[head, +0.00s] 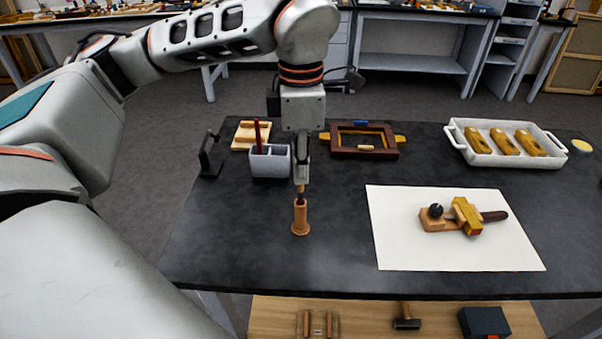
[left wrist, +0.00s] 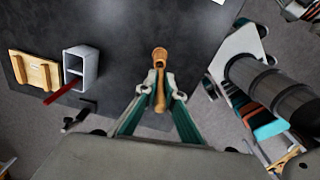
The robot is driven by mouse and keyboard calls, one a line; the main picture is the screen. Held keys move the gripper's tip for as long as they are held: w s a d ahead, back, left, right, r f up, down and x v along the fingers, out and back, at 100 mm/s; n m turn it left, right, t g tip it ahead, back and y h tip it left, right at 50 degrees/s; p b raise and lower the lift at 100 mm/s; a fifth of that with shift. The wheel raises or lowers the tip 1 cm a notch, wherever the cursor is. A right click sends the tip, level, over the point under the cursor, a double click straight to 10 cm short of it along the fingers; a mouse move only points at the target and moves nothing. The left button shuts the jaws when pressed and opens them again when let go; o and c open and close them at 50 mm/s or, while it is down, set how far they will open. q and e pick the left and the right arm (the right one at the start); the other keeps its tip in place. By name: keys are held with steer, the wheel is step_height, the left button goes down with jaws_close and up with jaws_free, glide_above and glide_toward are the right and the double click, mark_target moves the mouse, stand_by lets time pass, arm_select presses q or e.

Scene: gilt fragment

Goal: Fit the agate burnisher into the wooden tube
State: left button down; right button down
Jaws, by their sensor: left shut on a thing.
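My left gripper (head: 301,178) points straight down over the dark table and is shut on the agate burnisher (head: 300,193). The burnisher's wooden handle (left wrist: 160,92) shows between the fingers in the left wrist view. The wooden tube (head: 300,219) stands upright on the table directly below the gripper, and it also shows in the left wrist view (left wrist: 159,56). The burnisher's lower end is at the tube's mouth. I cannot tell how far inside it is. My right gripper is not in view.
A grey holder (head: 270,165) with a dark red stick stands just left of the gripper. A brown frame (head: 364,153) lies behind. A white sheet (head: 400,250) bearing a wooden tool lies right, with a white tray (head: 483,158) beyond. The table around the tube is clear.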

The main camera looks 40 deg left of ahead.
arm_select(q)
steer(key=shift+f, duration=0.85)
steer(key=shift+f, duration=0.4)
steer(key=shift+f, duration=0.2)
steer(key=c, duration=2.2)
jaws_free()
steer(key=shift+o, duration=0.2)
steer(key=shift+r, duration=0.1)
